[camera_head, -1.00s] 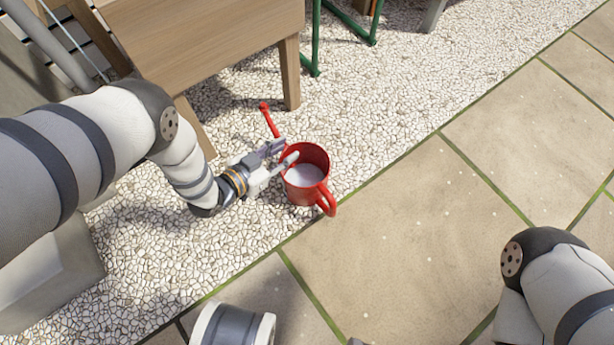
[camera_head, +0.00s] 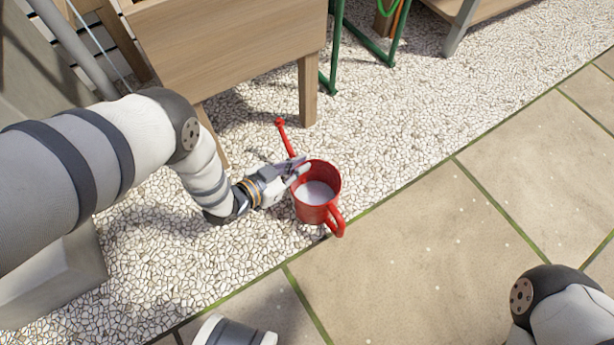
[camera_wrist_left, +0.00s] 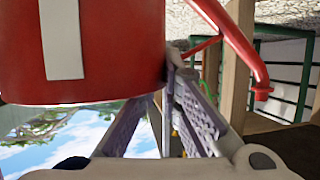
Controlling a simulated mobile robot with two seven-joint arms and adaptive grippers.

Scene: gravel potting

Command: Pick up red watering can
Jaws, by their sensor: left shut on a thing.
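The red watering can (camera_head: 309,213) is upright by the edge between the white gravel and the paving. Its opening faces up and looks pale inside. Its spout (camera_head: 285,138) points toward the wooden planter, and its handle (camera_head: 338,224) is on the near side. My left gripper (camera_head: 297,169) is shut on the can at the rim, on its left side by the spout. In the left wrist view, the red can body (camera_wrist_left: 105,75) with a white strip fills the upper left, and the spout (camera_wrist_left: 243,48) runs at the upper right. My right gripper is out of view.
A wooden planter (camera_head: 230,45) on legs stands behind the can, with one leg (camera_head: 308,90) close to the spout. Green metal legs (camera_head: 365,45) stand farther back. Bare paving (camera_head: 430,240) lies open to the right of the can.

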